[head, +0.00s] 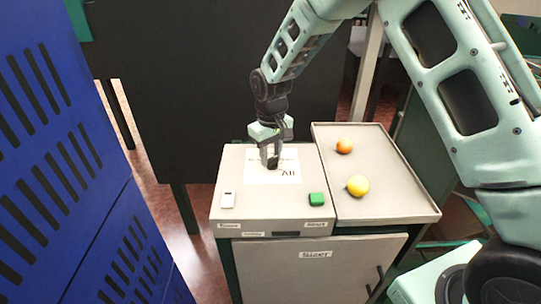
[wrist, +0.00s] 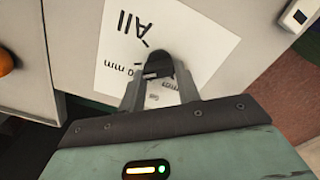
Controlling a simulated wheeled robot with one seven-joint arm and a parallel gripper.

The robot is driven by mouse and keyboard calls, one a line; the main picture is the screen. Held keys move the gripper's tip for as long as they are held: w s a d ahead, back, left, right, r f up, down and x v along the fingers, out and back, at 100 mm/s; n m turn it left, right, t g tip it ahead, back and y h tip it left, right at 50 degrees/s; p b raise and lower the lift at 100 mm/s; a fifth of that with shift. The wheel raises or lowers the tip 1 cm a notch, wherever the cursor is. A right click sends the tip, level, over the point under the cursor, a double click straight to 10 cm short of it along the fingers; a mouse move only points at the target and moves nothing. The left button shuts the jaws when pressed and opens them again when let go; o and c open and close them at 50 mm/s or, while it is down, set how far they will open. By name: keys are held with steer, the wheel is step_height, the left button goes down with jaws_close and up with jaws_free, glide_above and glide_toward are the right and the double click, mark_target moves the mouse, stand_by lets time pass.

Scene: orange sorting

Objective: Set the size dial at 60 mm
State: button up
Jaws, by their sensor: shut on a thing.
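The size dial is a small dark knob (wrist: 157,67) on a white printed scale (wrist: 200,40) on top of the sizer. The scale also shows in the head view (head: 258,176), with "All" at its front right. My gripper (head: 272,163) reaches down from above with its jaws shut on the knob. In the wrist view my gripper (wrist: 160,75) has a finger at each side of the knob. "All" and parts of "mm" marks are readable there, upside down. The fingers cover part of the scale, and I cannot tell which mark the dial points to.
A green button (head: 316,199) and a white switch (head: 228,200) sit on the sizer's front top. The tray (head: 385,208) at right holds an orange (head: 344,146) and a yellow fruit (head: 358,186). A blue slatted crate (head: 70,150) stands at left.

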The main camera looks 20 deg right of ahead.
steer(key=shift+m, duration=0.6)
steer(key=o, duration=1)
step_height(320, 180, up, 18)
steer(key=b, duration=0.3)
steer(key=shift+f, duration=0.25)
